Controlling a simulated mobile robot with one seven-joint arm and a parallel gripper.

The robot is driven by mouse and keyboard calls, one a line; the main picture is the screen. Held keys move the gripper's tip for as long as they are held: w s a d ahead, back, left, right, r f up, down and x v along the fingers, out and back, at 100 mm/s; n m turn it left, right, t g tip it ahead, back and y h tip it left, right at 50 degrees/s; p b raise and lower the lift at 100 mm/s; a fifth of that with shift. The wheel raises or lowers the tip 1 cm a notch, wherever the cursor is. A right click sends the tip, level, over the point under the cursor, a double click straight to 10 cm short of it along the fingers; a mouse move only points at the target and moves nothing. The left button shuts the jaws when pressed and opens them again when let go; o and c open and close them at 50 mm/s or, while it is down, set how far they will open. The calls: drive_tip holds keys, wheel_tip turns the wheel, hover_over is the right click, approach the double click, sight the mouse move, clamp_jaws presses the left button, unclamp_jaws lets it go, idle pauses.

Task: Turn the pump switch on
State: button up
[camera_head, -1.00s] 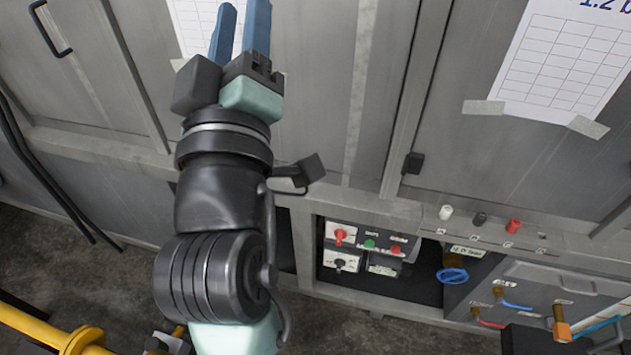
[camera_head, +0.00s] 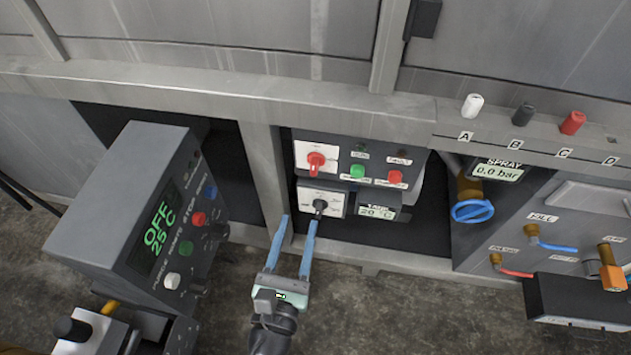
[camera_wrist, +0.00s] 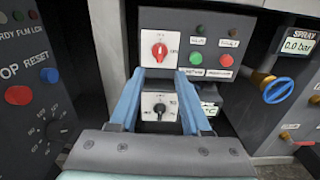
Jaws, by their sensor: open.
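A control panel (camera_head: 381,156) sits in a recess of the grey cabinet. It carries a red rotary switch (camera_head: 316,161) on a white plate at upper left, and a black rotary switch (camera_head: 320,206) on a white plate below it. Their labels are too small to read, so I cannot tell which is the pump switch.
A grey control box (camera_head: 110,228) reading OFF 25 C stands close on the left. Green and red buttons (camera_head: 358,171) and a 20 °C display (camera_head: 377,211) are right of the switches. A blue valve handle (camera_head: 472,211) and spray display (camera_head: 497,171) lie farther right.

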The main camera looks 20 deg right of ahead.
sight(313, 170)
drive_tip(key=x, duration=0.4)
drive_tip(key=b+x, duration=0.1)
drive_tip(key=x, duration=0.3)
drive_tip(key=b+x, duration=0.1)
drive_tip(key=x, duration=0.3)
drive_tip(key=shift+w+d+f, duration=0.25)
drive_tip(key=shift+f, duration=0.05)
clamp_jaws()
